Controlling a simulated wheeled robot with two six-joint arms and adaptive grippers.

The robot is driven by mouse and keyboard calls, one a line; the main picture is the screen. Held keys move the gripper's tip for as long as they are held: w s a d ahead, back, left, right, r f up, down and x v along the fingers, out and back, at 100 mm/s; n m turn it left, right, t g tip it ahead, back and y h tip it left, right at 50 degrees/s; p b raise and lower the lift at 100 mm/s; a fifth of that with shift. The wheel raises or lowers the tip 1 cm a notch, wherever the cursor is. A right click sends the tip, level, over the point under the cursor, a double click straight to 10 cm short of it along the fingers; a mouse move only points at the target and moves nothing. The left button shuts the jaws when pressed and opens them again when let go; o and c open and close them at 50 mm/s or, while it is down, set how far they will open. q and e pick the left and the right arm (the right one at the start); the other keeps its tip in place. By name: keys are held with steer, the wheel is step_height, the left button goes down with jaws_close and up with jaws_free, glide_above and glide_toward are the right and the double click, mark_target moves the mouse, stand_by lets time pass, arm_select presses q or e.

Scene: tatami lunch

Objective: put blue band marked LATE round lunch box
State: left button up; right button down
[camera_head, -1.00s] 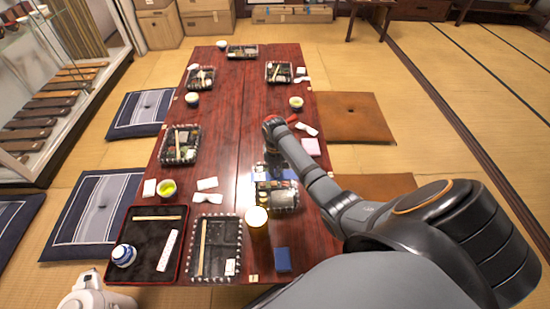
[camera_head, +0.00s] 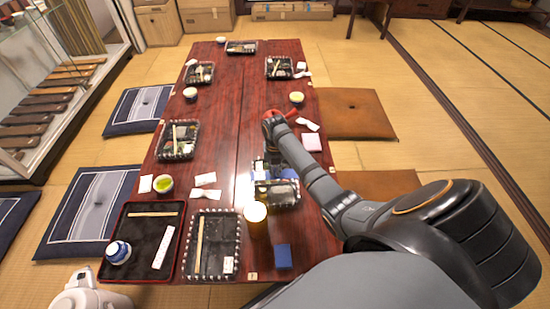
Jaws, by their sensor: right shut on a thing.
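A lunch box (camera_head: 284,200), a dark tray with a clear, light-edged rim, stands at the near right of the red table. A blue piece (camera_head: 289,173), seemingly the blue band, shows at its far edge; no lettering is readable. My right arm reaches over the table and bends down there. My right gripper (camera_head: 268,166) is small and partly hidden by my arm, shut at the blue piece. I cannot tell whether the band is round the box or only beside it. My left gripper is out of view.
A blue block (camera_head: 283,257) lies at the near edge. The table's middle is mostly clear.

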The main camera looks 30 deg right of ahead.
steer(key=shift+f+b, duration=0.45)
steer(key=shift+f, duration=0.35)
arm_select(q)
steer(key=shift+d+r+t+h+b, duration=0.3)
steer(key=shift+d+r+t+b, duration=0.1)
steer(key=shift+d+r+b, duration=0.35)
arm_select(e)
steer(key=shift+f, duration=1.15)
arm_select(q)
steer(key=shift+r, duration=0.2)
arm_select(e)
steer(key=shift+f, duration=0.15)
arm_select(q)
steer(key=shift+p, duration=0.3)
arm_select(e)
steer(key=shift+f, duration=0.4)
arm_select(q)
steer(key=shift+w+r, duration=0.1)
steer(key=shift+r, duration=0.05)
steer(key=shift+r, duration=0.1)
arm_select(e)
steer(key=shift+f, duration=0.25)
